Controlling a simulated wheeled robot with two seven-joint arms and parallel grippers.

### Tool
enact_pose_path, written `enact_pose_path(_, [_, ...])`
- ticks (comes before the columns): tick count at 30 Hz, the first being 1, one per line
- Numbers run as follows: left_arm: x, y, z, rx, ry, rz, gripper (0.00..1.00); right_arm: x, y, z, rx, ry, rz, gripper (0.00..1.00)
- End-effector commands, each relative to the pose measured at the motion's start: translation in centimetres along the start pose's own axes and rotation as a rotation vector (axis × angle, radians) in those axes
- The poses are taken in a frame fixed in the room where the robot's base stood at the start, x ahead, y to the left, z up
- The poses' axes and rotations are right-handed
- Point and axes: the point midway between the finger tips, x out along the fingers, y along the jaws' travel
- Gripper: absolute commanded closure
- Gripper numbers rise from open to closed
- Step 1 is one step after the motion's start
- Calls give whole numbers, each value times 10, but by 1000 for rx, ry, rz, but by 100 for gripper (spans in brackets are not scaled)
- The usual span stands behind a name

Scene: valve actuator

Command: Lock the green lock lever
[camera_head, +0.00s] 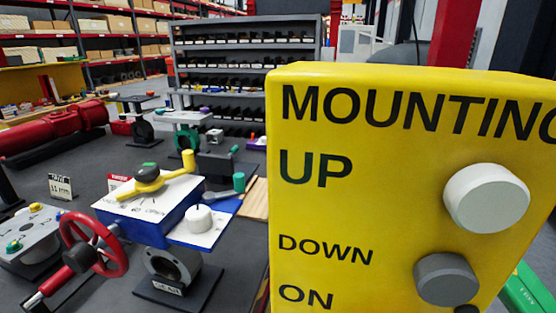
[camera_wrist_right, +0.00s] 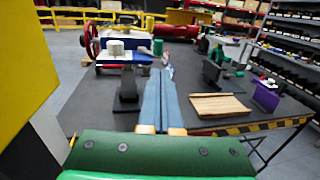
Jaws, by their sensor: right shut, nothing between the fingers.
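A lever with a green cylindrical grip (camera_head: 239,182) sits at the right side of the blue and white actuator box (camera_head: 150,208); I take it for the green lock lever. In the right wrist view the green grip (camera_wrist_right: 157,47) stands upright beside a white knob, beyond my fingers. My right gripper (camera_wrist_right: 161,76) is shut and empty, its two blue-grey fingers together. It is apart from the lever, with the fingers pointing toward the bench. Whether the lever is locked cannot be read from here. My left gripper is not in view.
A large yellow panel (camera_head: 340,220) with round knobs fills the right of the head view and hides the bench behind it. A red handwheel (camera_head: 93,245) and a yellow-handled lever (camera_head: 150,184) are near the actuator. A wooden board (camera_wrist_right: 218,104) lies on the grey bench.

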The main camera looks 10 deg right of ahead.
Motion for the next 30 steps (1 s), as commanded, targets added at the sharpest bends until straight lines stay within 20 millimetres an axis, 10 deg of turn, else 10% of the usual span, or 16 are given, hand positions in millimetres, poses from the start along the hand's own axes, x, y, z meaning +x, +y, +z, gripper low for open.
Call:
enact_pose_path(18, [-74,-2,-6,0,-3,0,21,118,1,3,4,-1,2,100])
enact_pose_path(30, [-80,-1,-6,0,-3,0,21,139,0,-3,0,1,1,100])
